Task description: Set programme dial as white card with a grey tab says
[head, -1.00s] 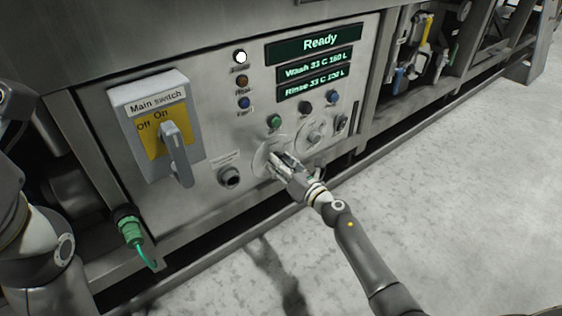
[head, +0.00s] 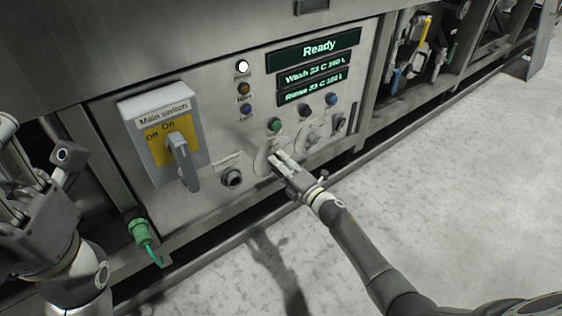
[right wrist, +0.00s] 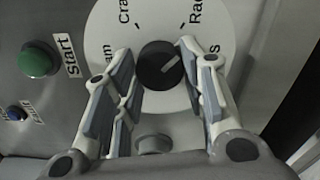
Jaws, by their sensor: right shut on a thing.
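The programme dial (head: 261,158) is a pale round plate on the panel. In the right wrist view its black knob (right wrist: 160,66) has a white line towards the upper right, between the "Racks" mark and a partly hidden label ending in "s". "Cra…" and "…am" labels show on the left. My right gripper (head: 276,160) is shut on the knob, one finger on each side, as the right wrist view (right wrist: 158,62) shows. My left gripper (head: 30,175) is at the left edge, away from the panel; its jaw opening is unclear. I see no white card with a grey tab.
A green Start button (right wrist: 38,60) is beside the dial. A second dial (head: 312,135) is to its right. The display (head: 318,48) reads "Ready". The main switch (head: 165,145) and a green plug (head: 140,230) are left. The floor (head: 430,200) is clear.

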